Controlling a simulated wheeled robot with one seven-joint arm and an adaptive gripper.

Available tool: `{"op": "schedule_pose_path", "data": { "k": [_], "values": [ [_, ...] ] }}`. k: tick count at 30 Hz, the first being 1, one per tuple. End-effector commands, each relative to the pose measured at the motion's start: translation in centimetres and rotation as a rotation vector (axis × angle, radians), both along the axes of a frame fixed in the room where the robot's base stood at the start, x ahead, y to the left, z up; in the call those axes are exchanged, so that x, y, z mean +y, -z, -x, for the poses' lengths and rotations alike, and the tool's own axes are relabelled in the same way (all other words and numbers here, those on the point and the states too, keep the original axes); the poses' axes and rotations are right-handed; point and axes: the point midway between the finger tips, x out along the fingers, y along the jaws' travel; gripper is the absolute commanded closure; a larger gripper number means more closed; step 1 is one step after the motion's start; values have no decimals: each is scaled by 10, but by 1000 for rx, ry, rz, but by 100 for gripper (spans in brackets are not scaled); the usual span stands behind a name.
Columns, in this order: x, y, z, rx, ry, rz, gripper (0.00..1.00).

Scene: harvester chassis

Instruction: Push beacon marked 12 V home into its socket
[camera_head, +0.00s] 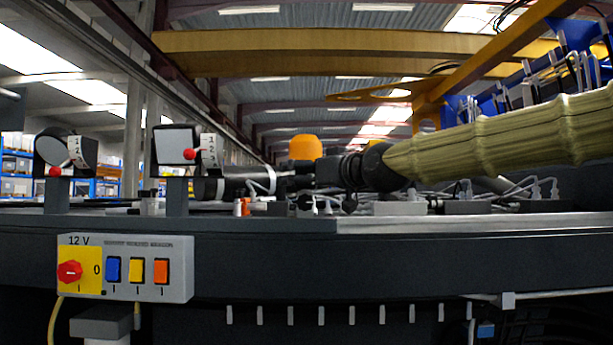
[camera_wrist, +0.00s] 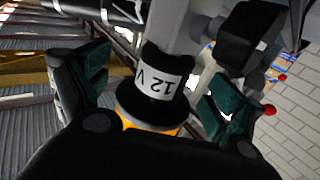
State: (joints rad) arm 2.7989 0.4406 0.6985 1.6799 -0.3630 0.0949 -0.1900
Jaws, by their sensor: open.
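The beacon marked 12 V (camera_wrist: 158,84) fills the middle of the wrist view, with a black body, a white label and a strip of orange (camera_wrist: 150,128) at the near side. My gripper (camera_wrist: 155,92) is open, its teal-padded fingers standing apart on either side of the beacon, with visible gaps. In the head view an orange dome (camera_head: 305,148) rises behind the dark gripper area (camera_head: 322,174); I cannot tell for sure that it is the same beacon. The socket is hidden, and how deep the beacon sits cannot be told.
Two lamps (camera_head: 178,146) (camera_head: 62,150) with number labels and red knobs stand at the left on the dark chassis edge (camera_head: 270,262). A 12 V switch box (camera_head: 125,268) hangs on its front. Cables and connectors (camera_head: 400,207) crowd the deck below my arm.

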Motion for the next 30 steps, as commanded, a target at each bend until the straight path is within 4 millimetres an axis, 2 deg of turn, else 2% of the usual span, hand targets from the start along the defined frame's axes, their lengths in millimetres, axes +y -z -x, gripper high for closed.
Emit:
{"op": "schedule_pose_path", "data": {
  "k": [8,21,30],
  "values": [
    [-7,0,9,1,0,1,6],
    [-42,0,53,0,0,0,6],
    [-47,0,59,0,1,0,6]
  ]
}}
